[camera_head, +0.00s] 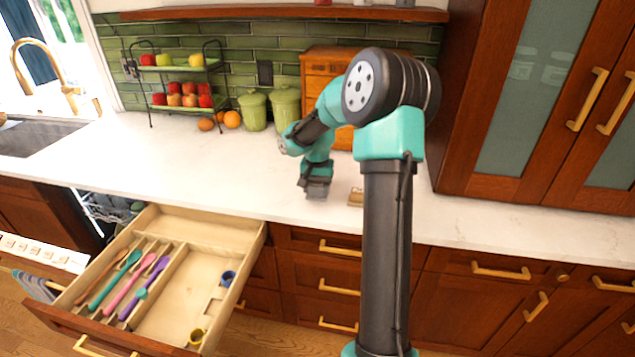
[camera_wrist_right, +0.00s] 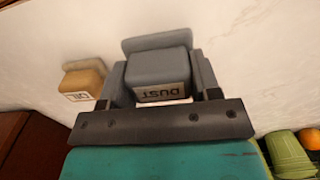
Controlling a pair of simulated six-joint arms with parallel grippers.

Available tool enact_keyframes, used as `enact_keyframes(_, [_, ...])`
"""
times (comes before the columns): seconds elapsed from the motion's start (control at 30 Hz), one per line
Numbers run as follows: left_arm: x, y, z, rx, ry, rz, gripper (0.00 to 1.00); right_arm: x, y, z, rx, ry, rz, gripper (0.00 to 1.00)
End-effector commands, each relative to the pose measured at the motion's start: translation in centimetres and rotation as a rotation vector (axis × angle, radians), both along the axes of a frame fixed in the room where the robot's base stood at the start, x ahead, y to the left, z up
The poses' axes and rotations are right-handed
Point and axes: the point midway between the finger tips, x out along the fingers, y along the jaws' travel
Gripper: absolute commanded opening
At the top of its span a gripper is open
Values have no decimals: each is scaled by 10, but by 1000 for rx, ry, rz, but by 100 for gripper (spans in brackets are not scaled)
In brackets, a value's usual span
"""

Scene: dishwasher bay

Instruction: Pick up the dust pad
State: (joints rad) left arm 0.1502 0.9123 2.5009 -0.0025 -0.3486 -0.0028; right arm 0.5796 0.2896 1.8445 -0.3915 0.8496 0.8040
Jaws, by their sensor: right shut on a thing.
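The dust pad (camera_wrist_right: 158,66) is a grey block with a pale label reading "DUST", upside down in the right wrist view. My right gripper (camera_wrist_right: 160,80) has a finger on each side of it and is shut on it. In the head view my right gripper (camera_head: 317,184) points down at the white counter, near its front edge; pad and fingers are both dark there and hard to tell apart. I cannot tell whether the pad touches the counter. My left gripper is not in view.
A tan block (camera_wrist_right: 84,80) with a label stands beside the gripper; it also shows in the head view (camera_head: 356,197). Green canisters (camera_head: 285,108) and a wooden box (camera_head: 325,75) stand behind. An open drawer (camera_head: 190,290) holds colourful utensils.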

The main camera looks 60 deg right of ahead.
Motion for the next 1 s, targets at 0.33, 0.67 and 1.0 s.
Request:
enact_keyframes(0.33, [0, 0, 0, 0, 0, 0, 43, -43, 65, 8, -1, 0, 3, 34])
enact_keyframes(0.67, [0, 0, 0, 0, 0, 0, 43, -60, 89, 10, 0, -1, 0, 34])
enact_keyframes(1.0, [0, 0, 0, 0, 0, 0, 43, -60, 89, 10, -1, 0, 0, 34])
